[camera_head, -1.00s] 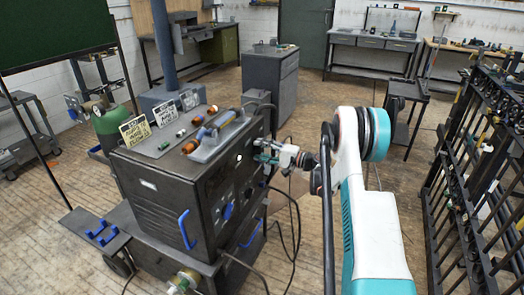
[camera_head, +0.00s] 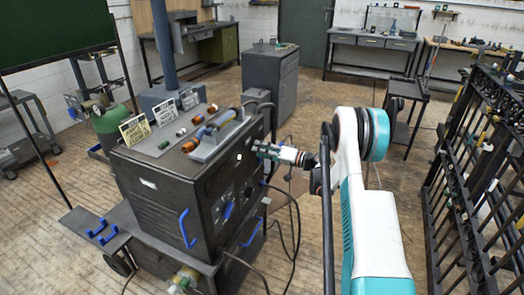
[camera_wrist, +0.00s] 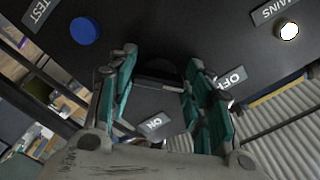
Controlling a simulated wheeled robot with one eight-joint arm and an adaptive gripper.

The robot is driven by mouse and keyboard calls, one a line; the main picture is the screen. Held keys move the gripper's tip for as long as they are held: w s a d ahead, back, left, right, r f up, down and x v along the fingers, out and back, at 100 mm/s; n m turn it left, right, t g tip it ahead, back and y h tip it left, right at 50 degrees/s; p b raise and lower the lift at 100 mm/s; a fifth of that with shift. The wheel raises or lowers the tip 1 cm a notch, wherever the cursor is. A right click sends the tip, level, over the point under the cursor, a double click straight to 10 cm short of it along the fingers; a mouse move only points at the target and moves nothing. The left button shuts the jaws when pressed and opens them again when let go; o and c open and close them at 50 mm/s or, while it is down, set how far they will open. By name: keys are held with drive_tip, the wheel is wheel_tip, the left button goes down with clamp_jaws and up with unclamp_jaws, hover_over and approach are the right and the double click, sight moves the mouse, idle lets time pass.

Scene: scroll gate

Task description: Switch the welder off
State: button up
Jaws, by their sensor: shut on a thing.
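The welder (camera_head: 165,195) is a big dark grey box on a cart. Its front panel faces right in the head view. In the wrist view, a dark switch (camera_wrist: 172,72) on that panel lies between my fingers, partly hidden. A round lamp (camera_wrist: 288,30) by the MAINS label glows white; a lit spot (camera_head: 239,157) also shows in the head view. My gripper (camera_head: 262,149) is at the panel's upper right part, shut on the switch (camera_wrist: 165,90); which label the switch points to is unclear.
A blue round button (camera_wrist: 83,30) stands by a TEST label. Cables (camera_head: 292,215) hang from the panel to the floor. Small parts and sign cards (camera_head: 163,112) are on the welder's top.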

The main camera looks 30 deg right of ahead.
drive_tip(key=shift+o, duration=0.2)
drive_tip(key=shift+f, duration=0.1)
drive_tip(key=o, duration=1)
drive_tip(key=shift+o, duration=0.2)
drive_tip(key=v, duration=1.2)
